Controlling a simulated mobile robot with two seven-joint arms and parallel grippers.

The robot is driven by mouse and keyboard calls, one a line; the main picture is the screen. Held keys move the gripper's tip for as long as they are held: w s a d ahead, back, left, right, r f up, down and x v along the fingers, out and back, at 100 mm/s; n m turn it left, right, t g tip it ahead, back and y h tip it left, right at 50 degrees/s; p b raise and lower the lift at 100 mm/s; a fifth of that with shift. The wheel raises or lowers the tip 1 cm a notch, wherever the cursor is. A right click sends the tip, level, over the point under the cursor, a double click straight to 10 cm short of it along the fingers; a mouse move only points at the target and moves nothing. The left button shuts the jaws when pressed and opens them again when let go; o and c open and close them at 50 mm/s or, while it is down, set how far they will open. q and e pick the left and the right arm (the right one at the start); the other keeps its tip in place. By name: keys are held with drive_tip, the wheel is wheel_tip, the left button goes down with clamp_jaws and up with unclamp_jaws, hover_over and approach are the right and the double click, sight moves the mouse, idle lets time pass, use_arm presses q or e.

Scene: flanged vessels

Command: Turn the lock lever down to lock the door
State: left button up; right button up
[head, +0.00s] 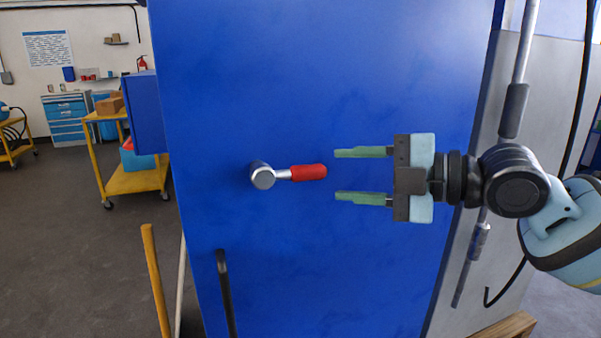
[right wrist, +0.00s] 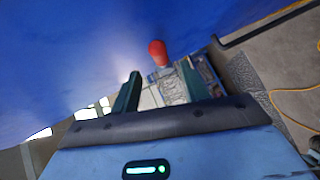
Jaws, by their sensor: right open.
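The lock lever (head: 309,172) has a red grip and a silver hub (head: 262,176) on the blue door (head: 330,80). In the head view it lies about level, its grip pointing right. My right gripper (head: 362,173) is open, its green fingers pointing left at the lever's end. One finger is above the grip's height and one below, with the red tip just short of the fingertips. In the right wrist view the red grip (right wrist: 157,50) shows just beyond and between the fingertips (right wrist: 160,75). My left gripper is not in view.
A black handle bar (head: 226,290) is low on the door. A yellow post (head: 155,280) stands at lower left. A yellow cart (head: 130,180) with boxes stands farther back. A grey pipe (head: 515,100) runs at right behind my arm. The door face around the lever is clear.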

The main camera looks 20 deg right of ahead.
sight(314, 172)
drive_tip(key=p+x, duration=0.1)
drive_tip(key=x, duration=0.5)
drive_tip(key=shift+r, duration=0.15)
drive_tip(key=shift+x, duration=0.9)
clamp_jaws()
